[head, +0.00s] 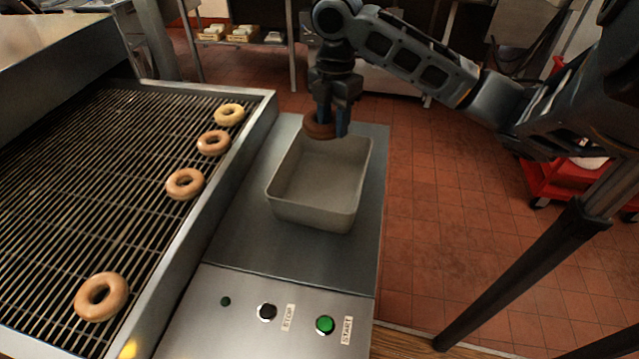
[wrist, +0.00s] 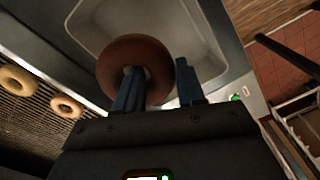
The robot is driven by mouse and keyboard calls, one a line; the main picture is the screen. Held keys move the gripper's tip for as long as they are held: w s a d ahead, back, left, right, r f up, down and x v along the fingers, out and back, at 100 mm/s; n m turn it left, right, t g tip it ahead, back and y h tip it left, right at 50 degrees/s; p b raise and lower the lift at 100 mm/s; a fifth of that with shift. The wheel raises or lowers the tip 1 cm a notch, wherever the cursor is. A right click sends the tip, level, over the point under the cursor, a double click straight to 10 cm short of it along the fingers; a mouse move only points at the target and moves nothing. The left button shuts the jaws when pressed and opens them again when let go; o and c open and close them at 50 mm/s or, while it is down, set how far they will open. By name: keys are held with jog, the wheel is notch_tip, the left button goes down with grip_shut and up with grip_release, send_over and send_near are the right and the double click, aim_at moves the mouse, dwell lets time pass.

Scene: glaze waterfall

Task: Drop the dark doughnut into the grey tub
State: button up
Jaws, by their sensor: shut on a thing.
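The dark brown doughnut (head: 316,128) is in my gripper (head: 333,126), above the far end of the grey tub (head: 315,213). In the wrist view, one finger of my gripper (wrist: 157,72) goes into the hole of the doughnut (wrist: 112,58) and the other is outside its ring. The jaws are shut on the ring's side. The tub (wrist: 165,18) lies beyond the doughnut in that view. Its visible inside is empty. The exact height of the doughnut over the rim is hard to tell.
Several lighter doughnuts lie on the wire conveyor (head: 90,190) at left, one (head: 101,297) near the front. The tub stands on a metal counter (head: 235,240) with a green start button (head: 325,324) and a dark stop button (head: 267,311) in front. Red tiled floor lies right.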

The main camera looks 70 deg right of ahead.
aim_at(333, 135)
notch_tip(333, 135, down, 4)
jog(key=shift+f+b, duration=0.1)
jog(key=shift+b, duration=1.05)
jog(key=o, duration=1.1)
jog(key=shift+o, duration=0.2)
jog(key=shift+r, duration=0.2)
notch_tip(333, 135, up, 8)
jog(key=shift+f, duration=0.2)
